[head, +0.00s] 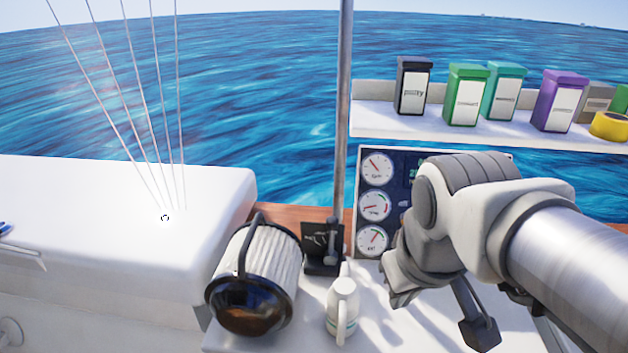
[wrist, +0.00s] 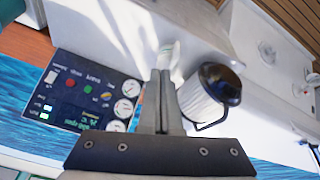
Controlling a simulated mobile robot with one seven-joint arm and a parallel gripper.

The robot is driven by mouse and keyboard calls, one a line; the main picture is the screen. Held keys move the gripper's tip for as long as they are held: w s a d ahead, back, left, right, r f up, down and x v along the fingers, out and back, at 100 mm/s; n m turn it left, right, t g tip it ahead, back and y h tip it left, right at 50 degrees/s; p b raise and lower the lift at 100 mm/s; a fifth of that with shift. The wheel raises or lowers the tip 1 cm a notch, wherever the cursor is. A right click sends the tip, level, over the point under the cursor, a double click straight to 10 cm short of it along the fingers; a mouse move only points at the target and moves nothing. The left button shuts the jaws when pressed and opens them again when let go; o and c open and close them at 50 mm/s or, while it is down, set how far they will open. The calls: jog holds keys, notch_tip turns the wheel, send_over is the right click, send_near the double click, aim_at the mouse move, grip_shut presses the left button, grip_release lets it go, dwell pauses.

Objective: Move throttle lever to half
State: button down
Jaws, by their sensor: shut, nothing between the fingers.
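A small black control box (head: 312,262) with white markings stands on the white counter at the foot of the metal post. A short grey lever (head: 331,246) on it looks like the throttle lever and stands roughly upright. My gripper (head: 396,296) is to the right of the box, apart from it, and mostly seen from behind. In the wrist view my gripper (wrist: 161,76) has its two fingers together with nothing between them. I cannot make out the lever in the wrist view; the fingers may hide it.
Several coloured boxes, one purple (head: 558,100), stand on a shelf (head: 385,118). A white casing (head: 110,215) fills the left.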

jog(key=w+a+f+m+g+y+b, duration=0.2)
jog(key=w+a+f+g+y+b, duration=0.15)
jog(key=w+f+y, duration=0.75)
jog(key=w+d+f+m+t+y+b, duration=0.1)
jog(key=w+d+f+m+t+y, duration=0.15)
jog(key=w+d+m+t, duration=0.35)
jog(key=w+d+f+m+t+y+b, duration=0.1)
jog(key=w+d+f+t, duration=0.2)
jog(key=w+d+t, duration=0.35)
jog(key=g, duration=0.2)
send_over(331, 240)
jog(key=w+d+v, duration=0.1)
jog(key=v, duration=0.3)
jog(key=shift+s+f+b, duration=0.3)
jog(key=shift+f+b, duration=0.1)
jog(key=shift+b, duration=0.05)
jog(key=shift+a+h, duration=0.15)
jog(key=shift+h, duration=0.1)
